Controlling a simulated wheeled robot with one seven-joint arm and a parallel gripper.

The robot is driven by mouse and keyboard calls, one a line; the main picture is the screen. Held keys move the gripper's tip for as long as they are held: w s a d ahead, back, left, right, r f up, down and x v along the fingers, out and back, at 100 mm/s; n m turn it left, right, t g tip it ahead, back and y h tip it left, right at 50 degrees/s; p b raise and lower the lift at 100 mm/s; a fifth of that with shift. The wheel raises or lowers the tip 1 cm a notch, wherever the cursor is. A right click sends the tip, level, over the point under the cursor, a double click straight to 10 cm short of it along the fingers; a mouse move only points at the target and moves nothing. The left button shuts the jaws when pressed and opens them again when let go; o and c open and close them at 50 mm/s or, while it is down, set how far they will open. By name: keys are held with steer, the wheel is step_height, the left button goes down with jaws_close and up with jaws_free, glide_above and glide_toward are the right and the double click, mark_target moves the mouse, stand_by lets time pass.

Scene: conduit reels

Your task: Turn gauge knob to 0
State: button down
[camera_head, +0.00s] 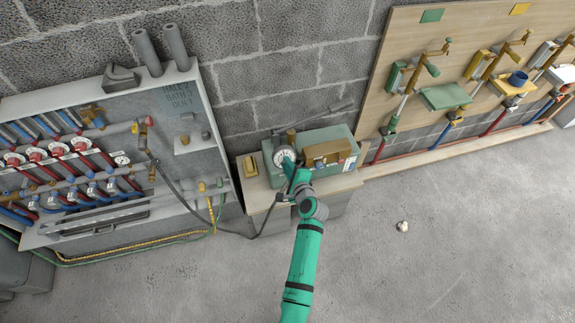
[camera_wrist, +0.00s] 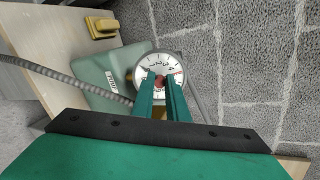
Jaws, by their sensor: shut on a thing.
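The gauge (camera_head: 286,156) is a round white dial with dark numbers on a green box (camera_head: 333,138). In the wrist view the dial (camera_wrist: 173,62) faces me, with a small reddish-brown knob (camera_wrist: 161,82) at its middle. My gripper (camera_wrist: 162,88) is shut on this knob, with one green finger on each side of it. In the head view my gripper (camera_head: 289,168) reaches the dial from below right. The fingers hide the lower part of the dial. I cannot tell which number the knob points to.
The green box stands on a wooden-topped bench (camera_head: 252,185) against a block wall. A yellow block (camera_head: 250,167) sits left of it. A dark hose (camera_head: 185,195) runs from the pipe cabinet (camera_head: 208,110) to the bench. The floor at right is open except for a small white object (camera_head: 402,226).

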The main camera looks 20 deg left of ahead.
steer(key=n, duration=1.2)
steer(key=n+h, duration=0.1)
steer(key=n, duration=1.2)
steer(key=shift+h, duration=0.3)
stand_by(0.4)
steer(key=c, duration=1.7)
jaws_free()
steer(key=shift+c, duration=0.2)
steer(key=shift+d, duration=0.15)
